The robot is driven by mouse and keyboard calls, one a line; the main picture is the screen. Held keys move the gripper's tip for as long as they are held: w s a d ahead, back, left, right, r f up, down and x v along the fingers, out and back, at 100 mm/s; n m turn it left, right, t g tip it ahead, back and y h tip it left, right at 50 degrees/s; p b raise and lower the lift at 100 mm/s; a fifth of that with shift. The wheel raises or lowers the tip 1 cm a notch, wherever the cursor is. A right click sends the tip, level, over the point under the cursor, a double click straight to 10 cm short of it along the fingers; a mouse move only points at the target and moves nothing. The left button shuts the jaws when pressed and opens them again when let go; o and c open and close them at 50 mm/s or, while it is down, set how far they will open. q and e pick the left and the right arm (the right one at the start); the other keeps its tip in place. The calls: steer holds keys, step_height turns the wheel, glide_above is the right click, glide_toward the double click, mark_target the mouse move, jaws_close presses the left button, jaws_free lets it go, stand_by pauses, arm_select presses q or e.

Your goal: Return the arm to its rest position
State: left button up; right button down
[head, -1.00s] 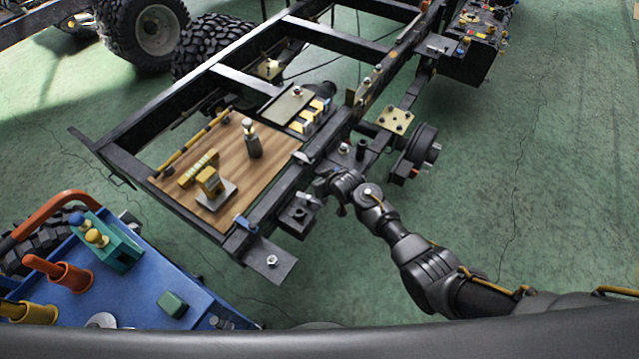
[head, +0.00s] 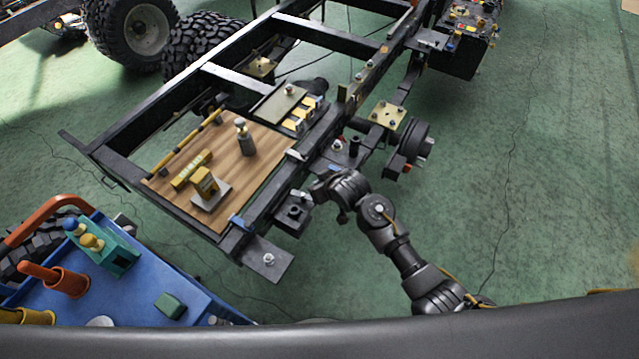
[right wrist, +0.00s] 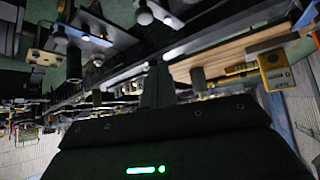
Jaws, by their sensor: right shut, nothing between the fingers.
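My right arm comes in from the lower right of the head view. Its gripper (head: 322,193) is beside the near rail of the black chassis frame (head: 272,215), close to a bracket on that rail. The gripper is small and dark there, and I cannot tell whether it touches the frame. In the right wrist view the dark gripper body (right wrist: 160,135) fills the bottom, and its fingers (right wrist: 158,88) are together with nothing between them. My left gripper is not in view.
A wooden board (head: 262,163) on the frame carries a grey cylinder (head: 245,140) and yellow blocks (head: 204,183). A blue cart (head: 120,295) stands at lower left. A hub (head: 411,142) juts from the frame's right side. Green floor (head: 540,200) to the right is clear.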

stand_by(0.3)
steer(key=s+d+f+m+g+h+b, duration=0.1)
steer(key=s+d+f, duration=0.4)
steer(key=f, duration=0.4)
steer(key=s+d+f+m+g, duration=0.1)
steer(key=s+d+f, duration=0.2)
steer(key=s+f, duration=0.5)
steer(key=s+d+f+g+h+b, duration=0.1)
steer(key=s+d+f, duration=0.35)
steer(key=f, duration=0.55)
steer(key=s+d+f+g, duration=0.1)
steer(key=s+d+f, duration=0.3)
steer(key=s, duration=0.6)
steer(key=s+d+f+m+g+h+b, duration=0.1)
steer(key=s+d+f, duration=0.3)
steer(key=s, duration=0.6)
steer(key=s+d+f+g+h, duration=0.1)
steer(key=s+d+f, duration=0.3)
steer(key=s, duration=0.7)
steer(key=shift+d+f+m, duration=0.15)
steer(key=shift+f+m, duration=0.15)
steer(key=shift+f, duration=0.5)
